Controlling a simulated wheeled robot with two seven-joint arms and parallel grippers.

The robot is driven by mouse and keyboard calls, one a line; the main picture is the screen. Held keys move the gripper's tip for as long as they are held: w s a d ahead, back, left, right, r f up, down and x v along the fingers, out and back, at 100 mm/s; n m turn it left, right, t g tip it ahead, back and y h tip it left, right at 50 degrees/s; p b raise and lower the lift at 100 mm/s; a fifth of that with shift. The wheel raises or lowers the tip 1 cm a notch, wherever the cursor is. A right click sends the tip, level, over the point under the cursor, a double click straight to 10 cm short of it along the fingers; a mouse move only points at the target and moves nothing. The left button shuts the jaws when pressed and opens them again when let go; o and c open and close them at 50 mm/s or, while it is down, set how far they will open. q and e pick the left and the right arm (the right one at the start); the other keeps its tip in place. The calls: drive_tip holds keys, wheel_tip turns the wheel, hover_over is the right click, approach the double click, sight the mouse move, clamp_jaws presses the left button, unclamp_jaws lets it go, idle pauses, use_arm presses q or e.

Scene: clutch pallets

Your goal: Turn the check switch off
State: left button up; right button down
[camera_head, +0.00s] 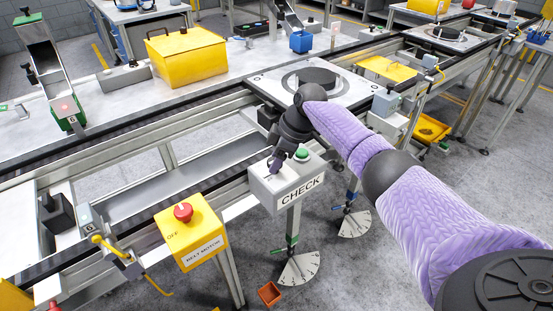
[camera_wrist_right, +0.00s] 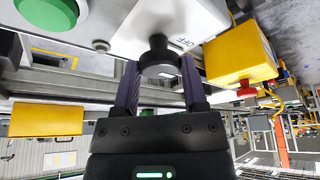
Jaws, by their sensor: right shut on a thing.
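The check switch box (camera_head: 261,188) is a grey-white box labelled CHECK on a post at the conveyor's front edge, with a green button (camera_head: 302,154) on top. My right gripper (camera_head: 276,166) reaches down to the box's top, left of the green button. In the wrist view the right gripper's purple fingers (camera_wrist_right: 158,82) stand on either side of the black switch knob (camera_wrist_right: 158,50), shut on it. An OFF mark (camera_wrist_right: 184,43) shows beside the knob. In the head view the gripper hides most of the knob, and its exact setting cannot be told. My left gripper is out of view.
A yellow BELT MOTOR box (camera_head: 192,245) with a red button stands left of the check box. A round black part (camera_head: 317,77) sits on a pallet (camera_head: 358,95) behind my right gripper. A yellow bin (camera_head: 187,57) stands at the back left.

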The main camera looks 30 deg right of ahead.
idle(0.3)
drive_tip(key=shift+c, duration=0.7)
unclamp_jaws()
drive_tip(key=p+v, duration=0.2)
drive_tip(key=v, duration=0.8)
drive_tip(key=shift+p, duration=0.4)
drive_tip(key=shift+a, duration=0.1)
